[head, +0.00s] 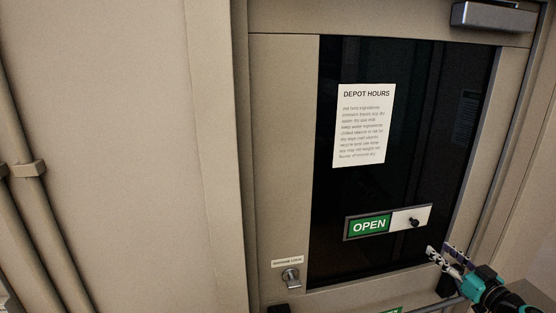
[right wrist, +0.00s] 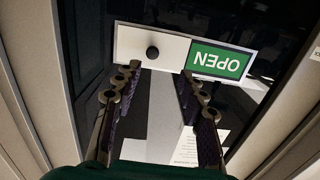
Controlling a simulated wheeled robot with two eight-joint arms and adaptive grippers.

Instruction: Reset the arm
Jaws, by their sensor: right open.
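My right gripper (head: 450,257) is at the lower right of the head view, open and empty, just below the right end of the sliding sign. The sign shows a green OPEN panel (head: 370,225) at its left and a white part with a black knob (head: 414,222) at its right. In the right wrist view the sign is upside down, with the knob (right wrist: 153,52) ahead of the fingertips (right wrist: 158,72) and between their lines. The fingers look clear of the knob. My left gripper is not in view.
The sign is on the dark glass (head: 330,190) of a beige door. A DEPOT HOURS notice (head: 363,125) hangs above it. A door closer (head: 490,18) is at the top right. Pipes (head: 30,200) run down the left wall.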

